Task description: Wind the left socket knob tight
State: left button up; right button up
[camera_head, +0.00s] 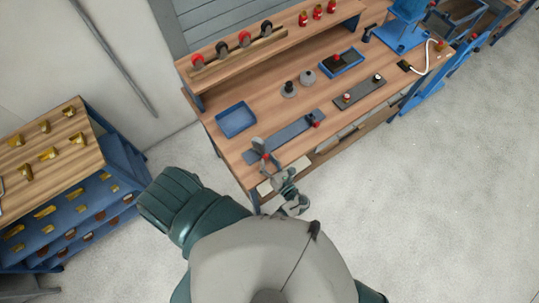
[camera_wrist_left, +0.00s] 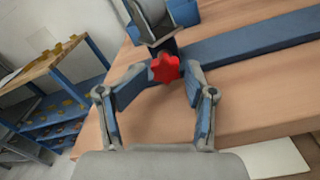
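The left socket knob (camera_head: 265,156) is a small red star-shaped knob at the near-left end of a long blue-grey bar on the bench. It shows clearly in the left wrist view (camera_wrist_left: 165,68), in front of a grey and blue socket block (camera_wrist_left: 152,20). My left gripper (camera_head: 268,162) is at this knob. In the left wrist view its two fingers (camera_wrist_left: 168,70) stand on either side of the knob, very close to it. A narrow gap seems to show at the right finger. Contact at the left finger is unclear. My right gripper is out of view.
The blue-grey bar (camera_head: 288,136) carries another red-knobbed block (camera_head: 314,121) at its far end. A blue tray (camera_head: 236,119) lies behind it. A raised shelf (camera_head: 240,60) runs along the back. A wooden rack (camera_head: 60,140) stands at the left.

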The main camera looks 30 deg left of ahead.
pick_arm(q)
jog(key=shift+w, duration=0.2)
jog(key=shift+r, duration=0.3)
notch_tip(320, 180, up, 9)
jog(key=shift+a+r, duration=0.15)
jog(key=shift+a, duration=0.05)
